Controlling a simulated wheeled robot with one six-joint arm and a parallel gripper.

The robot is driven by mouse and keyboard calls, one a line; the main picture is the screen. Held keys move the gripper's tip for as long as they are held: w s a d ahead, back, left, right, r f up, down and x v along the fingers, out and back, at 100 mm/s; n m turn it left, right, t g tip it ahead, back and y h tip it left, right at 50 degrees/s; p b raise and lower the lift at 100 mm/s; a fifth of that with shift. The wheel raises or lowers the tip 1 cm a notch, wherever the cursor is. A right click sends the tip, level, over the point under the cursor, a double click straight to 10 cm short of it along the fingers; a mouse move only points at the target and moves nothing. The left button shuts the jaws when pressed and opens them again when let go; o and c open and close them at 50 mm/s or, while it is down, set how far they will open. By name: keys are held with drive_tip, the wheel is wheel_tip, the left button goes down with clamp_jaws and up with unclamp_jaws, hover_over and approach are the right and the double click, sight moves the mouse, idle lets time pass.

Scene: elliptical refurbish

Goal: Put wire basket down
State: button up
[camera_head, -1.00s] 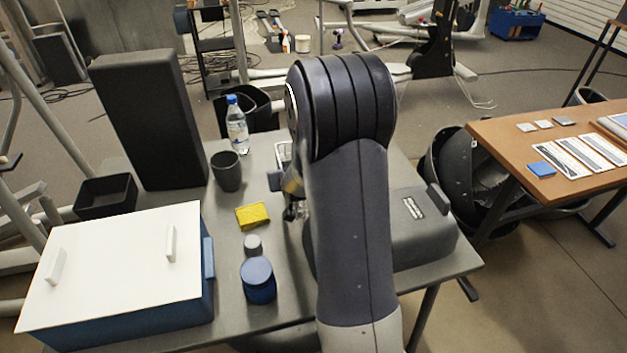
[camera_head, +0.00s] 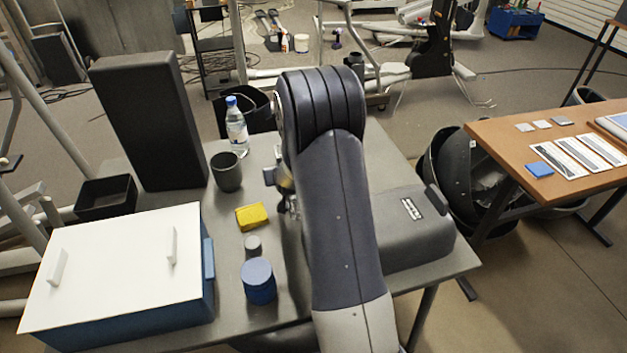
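I cannot make out the wire basket now; my arm covers the part of the grey table (camera_head: 232,225) where it may be. My gripper (camera_head: 293,207) shows only in part at the left edge of my arm, over the table, to the right of a yellow sponge (camera_head: 252,216). Its fingertips and anything between them are too small and hidden to tell.
On the table are a dark cup (camera_head: 227,172), a water bottle (camera_head: 237,127), a blue jar (camera_head: 258,281), a small grey jar (camera_head: 253,246), a white-lidded blue box (camera_head: 120,262), a black tray (camera_head: 106,197), a tall black block (camera_head: 152,120) and a grey case (camera_head: 408,235).

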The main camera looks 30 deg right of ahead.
clamp_jaws()
idle(1.2)
